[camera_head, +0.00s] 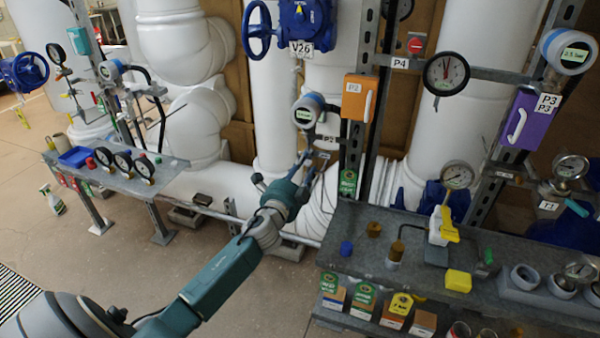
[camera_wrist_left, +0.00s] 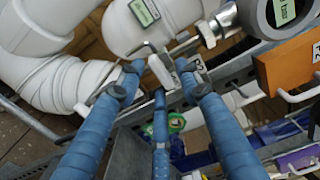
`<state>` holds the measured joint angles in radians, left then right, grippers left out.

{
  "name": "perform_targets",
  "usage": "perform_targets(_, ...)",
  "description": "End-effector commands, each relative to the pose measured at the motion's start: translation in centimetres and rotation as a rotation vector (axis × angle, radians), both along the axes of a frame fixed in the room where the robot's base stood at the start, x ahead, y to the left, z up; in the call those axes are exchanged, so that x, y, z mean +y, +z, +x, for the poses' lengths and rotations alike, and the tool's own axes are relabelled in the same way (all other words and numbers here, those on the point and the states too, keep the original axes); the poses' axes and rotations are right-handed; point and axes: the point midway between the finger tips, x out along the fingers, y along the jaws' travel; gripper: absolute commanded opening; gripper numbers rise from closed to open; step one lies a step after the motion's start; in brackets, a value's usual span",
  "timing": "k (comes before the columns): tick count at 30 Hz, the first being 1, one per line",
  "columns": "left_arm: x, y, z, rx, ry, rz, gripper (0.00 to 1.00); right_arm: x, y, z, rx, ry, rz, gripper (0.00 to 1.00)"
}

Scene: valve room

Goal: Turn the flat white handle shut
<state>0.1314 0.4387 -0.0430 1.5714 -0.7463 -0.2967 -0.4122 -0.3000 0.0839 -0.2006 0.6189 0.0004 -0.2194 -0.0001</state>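A flat white handle (camera_wrist_left: 160,72) shows in the left wrist view, beside a small metal fitting on the pipework. My left gripper (camera_wrist_left: 163,74) has its blue fingers spread, with the handle between the fingertips. I see no clear grip on it, and contact with a finger cannot be told. In the head view my left gripper (camera_head: 303,160) reaches in below a round blue-and-white gauge (camera_head: 307,110). There the handle is too small or hidden behind the fingers to make out. My right gripper is not in view.
An orange box (camera_head: 359,98) with a curved white handle is to the right of the gripper. Thick white pipes (camera_head: 275,100) stand behind. A cluttered grey bench (camera_head: 350,222) is at the right; a gauge table (camera_head: 170,172) stands left. Floor between them is mostly open.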

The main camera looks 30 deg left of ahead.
Motion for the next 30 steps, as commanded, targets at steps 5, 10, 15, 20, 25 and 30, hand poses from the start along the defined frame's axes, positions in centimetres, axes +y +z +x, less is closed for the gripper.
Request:
perform_targets(5,-0.5,-0.2,-2.3,0.003,0.0,0.0,0.35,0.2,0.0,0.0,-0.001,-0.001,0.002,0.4)
perform_targets(10,-1.5,-0.2,-6.0,0.004,-0.001,-0.001,0.35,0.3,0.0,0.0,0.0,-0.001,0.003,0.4)
perform_targets(15,-2.2,-0.2,-9.2,0.004,-0.001,-0.002,0.35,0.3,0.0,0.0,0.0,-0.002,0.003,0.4)
perform_targets(20,-2.7,-0.1,-10.9,0.002,0.0,0.0,0.35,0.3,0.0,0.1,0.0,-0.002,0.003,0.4)
perform_targets(25,-2.8,-0.1,-11.5,0.001,0.0,0.002,0.35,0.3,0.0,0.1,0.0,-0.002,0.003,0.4)
perform_targets(30,-2.8,-0.1,-11.5,0.001,-0.001,0.002,0.35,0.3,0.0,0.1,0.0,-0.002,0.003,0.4)
